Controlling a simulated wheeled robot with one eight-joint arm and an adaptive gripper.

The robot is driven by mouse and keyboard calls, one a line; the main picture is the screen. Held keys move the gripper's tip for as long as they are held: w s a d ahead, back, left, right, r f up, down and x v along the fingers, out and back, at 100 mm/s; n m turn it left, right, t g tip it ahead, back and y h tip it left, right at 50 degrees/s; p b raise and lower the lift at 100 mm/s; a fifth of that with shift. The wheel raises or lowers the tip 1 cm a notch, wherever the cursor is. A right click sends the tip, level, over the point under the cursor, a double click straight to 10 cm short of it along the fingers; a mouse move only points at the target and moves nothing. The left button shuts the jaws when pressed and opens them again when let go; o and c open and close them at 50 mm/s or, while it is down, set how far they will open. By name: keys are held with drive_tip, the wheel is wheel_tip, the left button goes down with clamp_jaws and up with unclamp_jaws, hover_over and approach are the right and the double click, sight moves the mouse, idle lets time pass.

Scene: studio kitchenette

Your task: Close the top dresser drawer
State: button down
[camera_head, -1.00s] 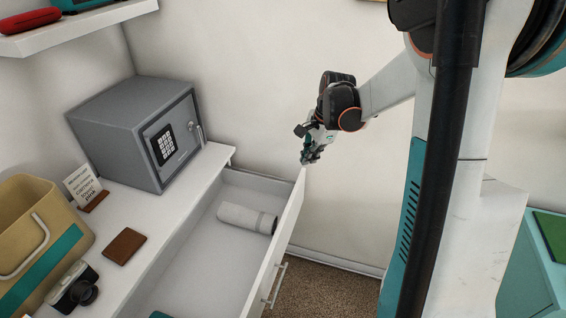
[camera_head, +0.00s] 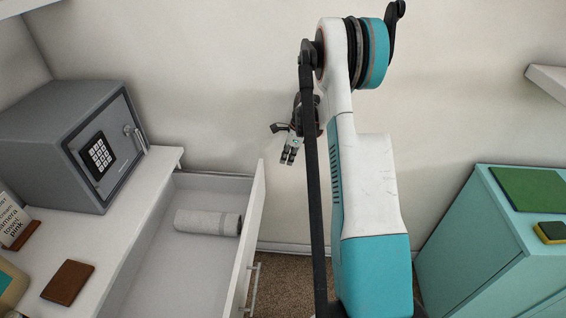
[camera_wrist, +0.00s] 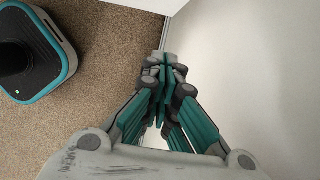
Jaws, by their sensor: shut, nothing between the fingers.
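The top dresser drawer (camera_head: 150,270) stands pulled well out from the white dresser (camera_head: 140,205). Its front panel (camera_head: 247,235) has a bar handle (camera_head: 251,290) on the outer face. A rolled grey-white towel (camera_head: 208,222) lies inside. My gripper (camera_head: 288,156) is shut and empty, pointing down. In the head view it shows just right of the front panel's far upper corner, with a small gap in the picture. In the wrist view the closed fingers (camera_wrist: 165,68) show over carpet and a pale surface; I cannot tell whether that surface is drawer or wall.
A grey safe (camera_head: 75,140), a brown wallet (camera_head: 68,281) and a small sign (camera_head: 12,225) stand or lie on the dresser top. A teal cabinet (camera_head: 490,240) stands at right. Carpet (camera_head: 283,275) shows between the drawer and my arm.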

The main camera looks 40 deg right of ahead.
drive_tip(key=w+a+f+b, duration=0.4)
drive_tip(key=f, duration=0.4)
drive_tip(key=shift+w+a+f+b, duration=0.15)
drive_tip(key=shift+a+f+b, duration=0.1)
drive_tip(key=shift+b, duration=0.15)
